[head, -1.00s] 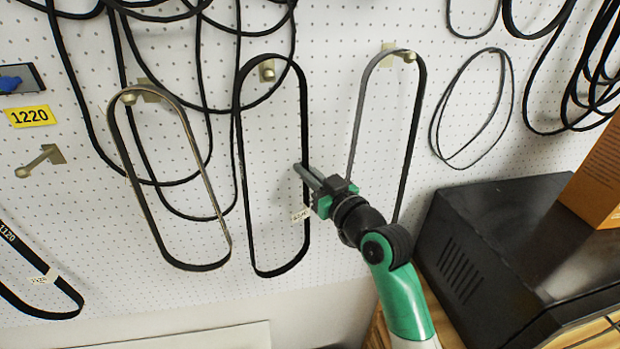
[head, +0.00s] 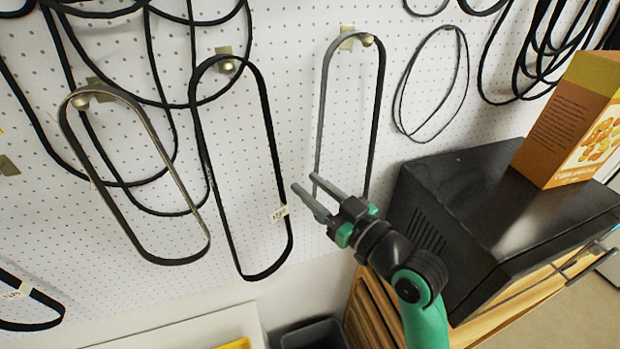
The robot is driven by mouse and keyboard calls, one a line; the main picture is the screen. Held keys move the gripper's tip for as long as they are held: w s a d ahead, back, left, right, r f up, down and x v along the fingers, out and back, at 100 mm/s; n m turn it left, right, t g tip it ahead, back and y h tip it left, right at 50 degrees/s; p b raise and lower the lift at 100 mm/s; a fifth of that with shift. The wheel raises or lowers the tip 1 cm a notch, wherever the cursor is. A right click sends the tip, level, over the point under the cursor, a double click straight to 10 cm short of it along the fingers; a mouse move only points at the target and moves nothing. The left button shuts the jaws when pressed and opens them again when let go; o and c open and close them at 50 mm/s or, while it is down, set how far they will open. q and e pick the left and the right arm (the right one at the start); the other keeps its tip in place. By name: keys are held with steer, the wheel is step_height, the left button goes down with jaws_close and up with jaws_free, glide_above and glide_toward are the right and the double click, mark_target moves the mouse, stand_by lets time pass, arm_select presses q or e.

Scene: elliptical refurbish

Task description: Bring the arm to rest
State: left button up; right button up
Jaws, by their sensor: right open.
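My right gripper (head: 312,199) is in the head view, right of centre, in front of the pegboard. The fingers point up and left. A black belt with a white tag (head: 268,170) hangs on a peg to the left of the gripper, apart from the fingertips. Another belt (head: 378,100) hangs on a peg above and behind the gripper. My left gripper is not in view.
Several more belts, including a worn one (head: 70,140), hang on the white pegboard (head: 290,60). A black box-shaped unit (head: 450,195) stands on a wooden cabinet at right, with an orange box (head: 560,130) on top. A dark bin (head: 313,335) is below.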

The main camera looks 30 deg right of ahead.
steer(key=s+a+r+n+t+y, duration=0.1)
steer(key=s+a+r+t, duration=0.15)
steer(key=r, duration=0.65)
steer(key=s+a+r+n+t+y, duration=0.1)
steer(key=s+a+r+t, duration=0.15)
steer(key=r, duration=0.65)
steer(key=s+d+r+m+t+h, duration=0.2)
steer(key=s+r+m+t+h, duration=0.1)
steer(key=s+r, duration=0.7)
steer(key=shift+s+r+m+t+h, duration=0.3)
steer(key=shift+s+r+m+t, duration=0.15)
steer(key=shift+t, duration=0.25)
